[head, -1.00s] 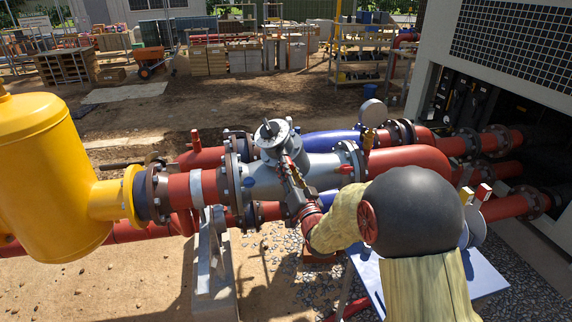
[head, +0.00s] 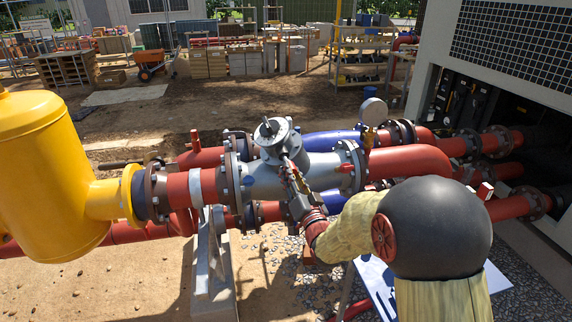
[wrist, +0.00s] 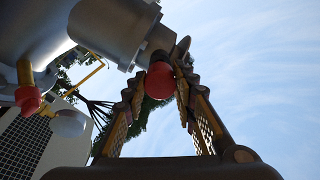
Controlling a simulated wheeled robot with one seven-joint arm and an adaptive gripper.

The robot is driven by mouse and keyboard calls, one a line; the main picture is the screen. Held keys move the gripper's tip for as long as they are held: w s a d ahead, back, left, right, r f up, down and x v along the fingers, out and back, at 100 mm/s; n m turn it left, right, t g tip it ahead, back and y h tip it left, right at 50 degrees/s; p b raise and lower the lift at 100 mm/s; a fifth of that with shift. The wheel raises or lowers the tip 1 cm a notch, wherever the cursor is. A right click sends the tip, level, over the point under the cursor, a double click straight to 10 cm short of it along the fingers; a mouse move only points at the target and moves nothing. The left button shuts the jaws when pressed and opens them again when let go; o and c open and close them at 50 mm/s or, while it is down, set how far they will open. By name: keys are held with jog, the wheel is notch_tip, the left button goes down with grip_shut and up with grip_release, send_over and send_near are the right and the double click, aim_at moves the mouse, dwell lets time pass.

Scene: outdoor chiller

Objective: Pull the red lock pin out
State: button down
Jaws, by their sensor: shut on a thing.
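The red lock pin shows in the wrist view as a round red knob (wrist: 159,80) at the underside of the grey valve housing (wrist: 112,30). My gripper (wrist: 160,88) has its two fingers closed on either side of this knob. In the head view my gripper (head: 286,166) reaches up to the grey valve body (head: 277,138) on the pipe line, and its fingers hide the pin there. I cannot tell how far the pin sits in the housing.
A second red-tipped handle (head: 345,168) sits on the pipe just right of the valve. A round gauge (head: 374,112) stands behind it. A yellow tank (head: 45,170) is at the left, and red pipes (head: 410,160) run right. Sandy ground lies in front.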

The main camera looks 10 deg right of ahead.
jog(key=shift+b+v, duration=1)
jog(key=shift+v, duration=1.25)
jog(key=c, duration=2)
grip_release()
jog(key=c, duration=0.6)
grip_shut()
